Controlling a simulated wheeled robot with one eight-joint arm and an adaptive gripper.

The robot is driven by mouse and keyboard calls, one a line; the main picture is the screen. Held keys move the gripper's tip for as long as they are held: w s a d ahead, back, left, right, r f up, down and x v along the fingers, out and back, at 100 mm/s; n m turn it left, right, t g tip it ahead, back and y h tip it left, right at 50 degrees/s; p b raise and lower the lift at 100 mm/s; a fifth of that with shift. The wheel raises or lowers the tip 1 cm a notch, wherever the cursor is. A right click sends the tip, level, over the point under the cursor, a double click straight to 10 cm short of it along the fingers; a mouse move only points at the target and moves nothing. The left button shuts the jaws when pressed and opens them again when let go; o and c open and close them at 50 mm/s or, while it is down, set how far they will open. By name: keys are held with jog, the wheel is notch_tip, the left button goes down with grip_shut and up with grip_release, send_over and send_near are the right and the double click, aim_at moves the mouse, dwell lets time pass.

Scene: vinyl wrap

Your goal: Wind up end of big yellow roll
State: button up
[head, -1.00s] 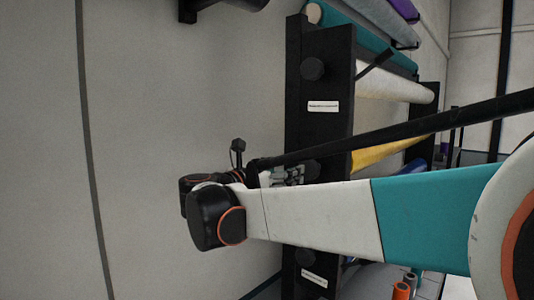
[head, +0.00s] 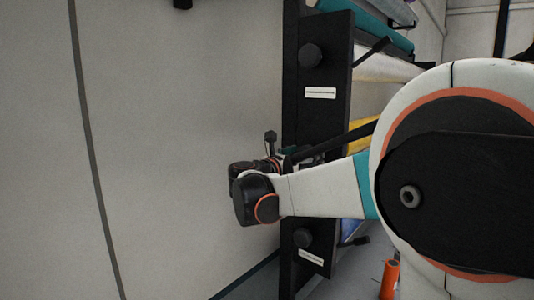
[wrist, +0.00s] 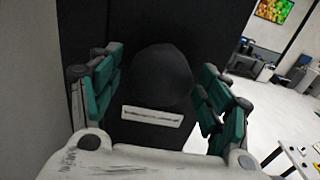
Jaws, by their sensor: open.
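The yellow roll (head: 366,134) shows as a small patch on the rack, mostly hidden behind my arm. My gripper (head: 303,158) is at the rack's black end panel, at about the yellow roll's height; my arm partly covers it in the head view. In the wrist view my gripper (wrist: 158,88) is open, with green-padded fingers on both sides of a dark round knob (wrist: 161,78). The knob lies between the fingers, with visible gaps beside it. A white label (wrist: 152,116) is below it. Whether this knob belongs to the yellow roll is not clearly shown.
The black end panel (head: 324,120) has another knob (head: 310,55) above and one (head: 302,237) below. Teal and white rolls extend behind it. A plain wall (head: 180,130) fills the left; open floor (wrist: 285,95) shows in the wrist view.

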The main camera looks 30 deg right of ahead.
jog(key=shift+w+d, duration=0.2)
jog(key=shift+d, duration=0.35)
jog(key=shift+a, duration=0.1)
jog(key=c, duration=1.1)
jog(key=shift+m+b, duration=0.4)
jog(key=shift+m, duration=0.3)
jog(key=o, duration=1.1)
